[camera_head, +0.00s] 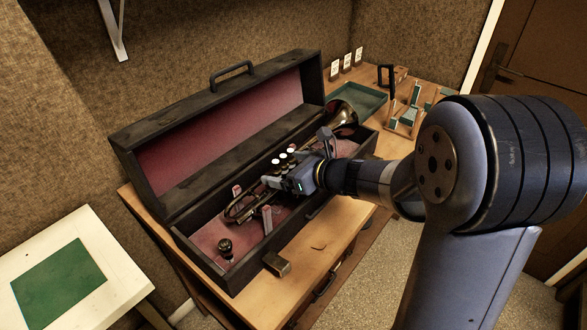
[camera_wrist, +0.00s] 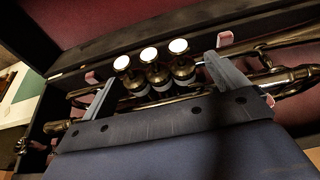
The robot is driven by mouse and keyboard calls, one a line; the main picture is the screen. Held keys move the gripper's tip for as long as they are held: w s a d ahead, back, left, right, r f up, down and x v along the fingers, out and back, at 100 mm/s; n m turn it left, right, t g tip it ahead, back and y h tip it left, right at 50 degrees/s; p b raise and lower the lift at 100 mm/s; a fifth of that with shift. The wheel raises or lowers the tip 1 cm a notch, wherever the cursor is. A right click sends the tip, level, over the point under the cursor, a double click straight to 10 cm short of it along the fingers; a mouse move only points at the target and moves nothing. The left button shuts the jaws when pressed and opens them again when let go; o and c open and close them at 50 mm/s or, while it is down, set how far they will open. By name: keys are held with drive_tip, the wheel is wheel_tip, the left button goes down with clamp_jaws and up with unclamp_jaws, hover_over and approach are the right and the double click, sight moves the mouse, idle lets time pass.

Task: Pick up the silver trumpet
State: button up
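The trumpet (camera_head: 341,113) lies in the open case, its bell toward the back right. Its tubing looks brassy and dark rather than plainly silver. Its three valves with white caps (camera_wrist: 152,72) stand in the middle of the wrist view. My gripper (camera_head: 283,176) is over the valve section in the head view and hides part of the tubing. In the wrist view my gripper (camera_wrist: 161,70) is open, with one finger on each side of the valve group and gaps visible between fingers and valves. I see no clear grip on the trumpet.
The black case (camera_head: 205,263) has a red lining and a raised lid (camera_head: 225,110) behind the trumpet. A mouthpiece-like piece (camera_head: 225,246) sits in its front left. A green tray (camera_head: 362,99) and wooden stands (camera_head: 408,116) are at the back right. A white table (camera_head: 118,272) is at left.

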drive_tip(key=c, duration=1.2)
drive_tip(key=shift+r, duration=0.1)
drive_tip(key=shift+c, duration=0.5)
